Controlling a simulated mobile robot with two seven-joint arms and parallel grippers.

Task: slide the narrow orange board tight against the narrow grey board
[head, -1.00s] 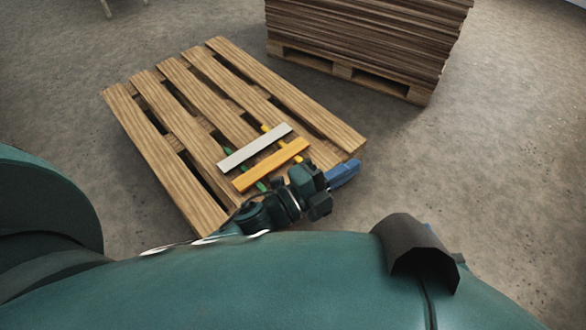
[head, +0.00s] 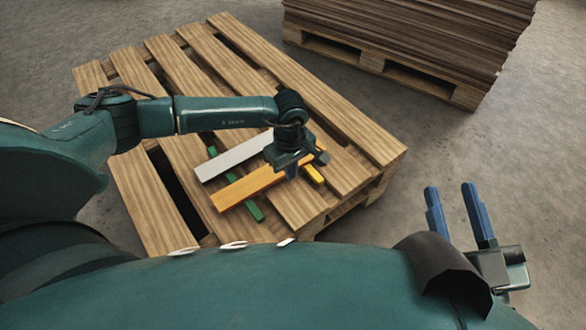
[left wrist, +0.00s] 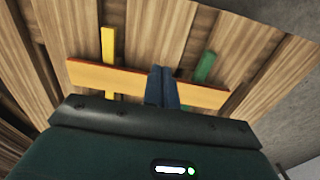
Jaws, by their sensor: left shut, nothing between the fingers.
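The narrow grey board (head: 232,156) and the narrow orange board (head: 240,188) lie nearly parallel across a green strip (head: 254,211) and a yellow strip (head: 313,174), with a small gap between them. The grey board does not show there. My right gripper (head: 458,212) is open and empty, off the pallet's right side.
The boards and strips lie on a slatted wooden pallet (head: 345,118) with dark gaps between slats. A tall stack of brown sheets (head: 420,30) stands on another pallet at the back right. Bare concrete floor surrounds them.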

